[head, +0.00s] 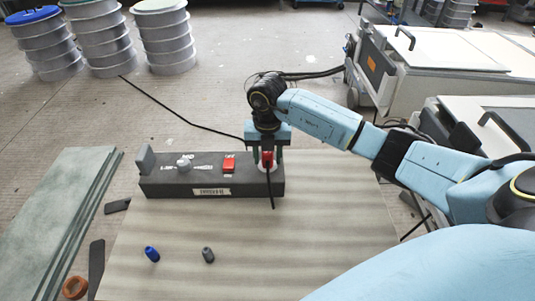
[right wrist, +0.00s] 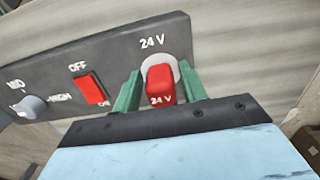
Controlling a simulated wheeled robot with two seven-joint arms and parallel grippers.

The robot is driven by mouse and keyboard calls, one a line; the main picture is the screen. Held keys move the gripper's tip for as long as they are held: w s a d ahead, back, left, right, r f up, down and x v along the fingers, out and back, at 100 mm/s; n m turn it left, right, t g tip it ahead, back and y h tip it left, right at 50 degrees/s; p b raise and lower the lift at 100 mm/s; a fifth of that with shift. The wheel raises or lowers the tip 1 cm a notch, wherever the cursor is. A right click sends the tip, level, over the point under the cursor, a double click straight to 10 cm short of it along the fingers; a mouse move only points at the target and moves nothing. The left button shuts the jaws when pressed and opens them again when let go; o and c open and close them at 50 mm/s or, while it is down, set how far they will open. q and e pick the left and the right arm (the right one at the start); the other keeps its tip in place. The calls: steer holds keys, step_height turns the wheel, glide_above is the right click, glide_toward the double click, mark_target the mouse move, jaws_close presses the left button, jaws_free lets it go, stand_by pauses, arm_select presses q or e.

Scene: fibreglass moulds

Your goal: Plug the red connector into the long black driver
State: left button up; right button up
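The long black driver (head: 225,190) lies on the pale board. It carries a grey knob, a red OFF/ON switch (right wrist: 91,88) and a white round socket (right wrist: 175,64) labelled 24 V. The red connector (right wrist: 161,84), also marked 24 V, stands at this socket and appears seated in it. The connector also shows in the head view (head: 267,158), with a dark cable hanging over the driver's front. My right gripper (head: 266,160) has one finger on each side of the connector, with narrow gaps visible, so it is open around it. My left gripper is out of view.
A blue plug (head: 152,254) and a grey plug (head: 208,255) lie on the pale board (head: 290,235) in front of the driver. An orange ring (head: 74,287) and greenish panels (head: 60,205) are at the left. The board's front middle is mostly clear.

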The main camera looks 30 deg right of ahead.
steer(key=shift+o, duration=0.7)
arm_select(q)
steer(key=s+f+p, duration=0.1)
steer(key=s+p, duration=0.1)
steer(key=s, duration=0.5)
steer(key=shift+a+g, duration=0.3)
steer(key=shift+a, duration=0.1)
arm_select(e)
step_height(320, 180, up, 13)
steer(key=shift+r, duration=0.2)
